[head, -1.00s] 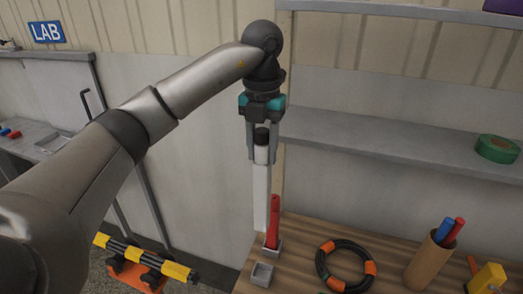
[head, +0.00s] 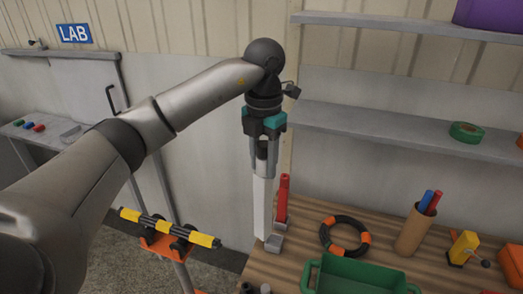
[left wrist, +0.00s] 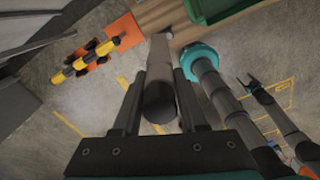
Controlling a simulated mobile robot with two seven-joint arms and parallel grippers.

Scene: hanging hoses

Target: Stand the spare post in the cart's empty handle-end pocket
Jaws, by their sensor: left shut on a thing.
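My left gripper (head: 263,155) is shut on the white spare post (head: 262,208) near its dark upper end and holds it upright. In the left wrist view the post (left wrist: 160,75) runs away between the fingers (left wrist: 158,100). A red post (head: 282,195) stands in a small grey pocket just right of the white post. A grey pocket (head: 274,244) shows beside the white post's lower end. I cannot tell whether that end touches it. A dark claw, apparently my right gripper (left wrist: 250,84), is small in the left wrist view; its opening is unclear.
A green bin (head: 345,271) stands at the front of the wooden top (head: 315,215). Behind it are a black hose coil (head: 345,230) and a tube holder (head: 412,232). A yellow-black bar (head: 165,226) on an orange stand is at left. Shelves line the wall.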

